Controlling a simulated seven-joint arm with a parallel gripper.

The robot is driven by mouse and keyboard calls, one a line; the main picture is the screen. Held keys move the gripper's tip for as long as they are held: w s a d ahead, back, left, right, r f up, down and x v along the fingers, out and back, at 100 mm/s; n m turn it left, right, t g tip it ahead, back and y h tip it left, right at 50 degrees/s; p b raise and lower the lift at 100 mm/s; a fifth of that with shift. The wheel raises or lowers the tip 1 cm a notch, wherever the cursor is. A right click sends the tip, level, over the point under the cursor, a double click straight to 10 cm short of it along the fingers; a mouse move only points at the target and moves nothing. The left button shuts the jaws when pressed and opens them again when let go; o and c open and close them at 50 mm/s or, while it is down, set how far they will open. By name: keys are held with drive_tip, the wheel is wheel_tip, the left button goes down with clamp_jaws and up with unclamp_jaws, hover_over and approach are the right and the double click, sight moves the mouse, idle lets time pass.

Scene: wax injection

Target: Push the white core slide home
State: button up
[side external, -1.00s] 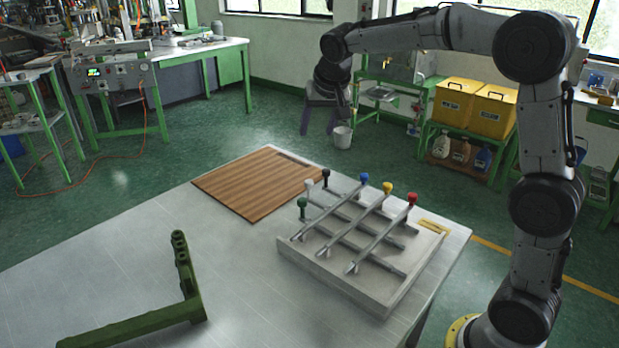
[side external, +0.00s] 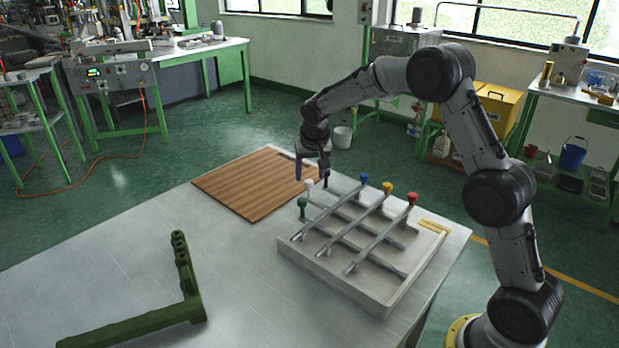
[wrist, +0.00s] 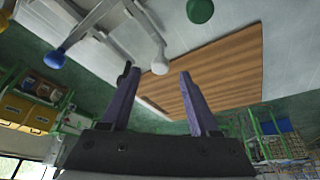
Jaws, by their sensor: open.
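The white core slide is a grey rod with a white ball knob (side external: 308,184) at the back left of the grey slide block (side external: 345,292). In the wrist view its white knob (wrist: 160,67) shows between the two fingertips. My gripper (side external: 312,176) is open, with purple fingers, pointing down just behind and above the white knob. Whether it touches the knob I cannot tell. In the wrist view the jaws (wrist: 159,75) are spread, with nothing held. The black knob is mostly hidden by my gripper in the side view.
Green (side external: 302,203), blue (side external: 364,178), yellow (side external: 387,187) and red (side external: 412,198) knobs on other slides stand close by. A brown wooden board (side external: 245,185) lies to the left. A green angled bracket (side external: 130,327) is at front left. The table between is clear.

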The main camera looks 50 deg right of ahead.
drive_tip(key=shift+x, duration=1.25)
drive_tip(key=shift+c, duration=0.4)
clamp_jaws()
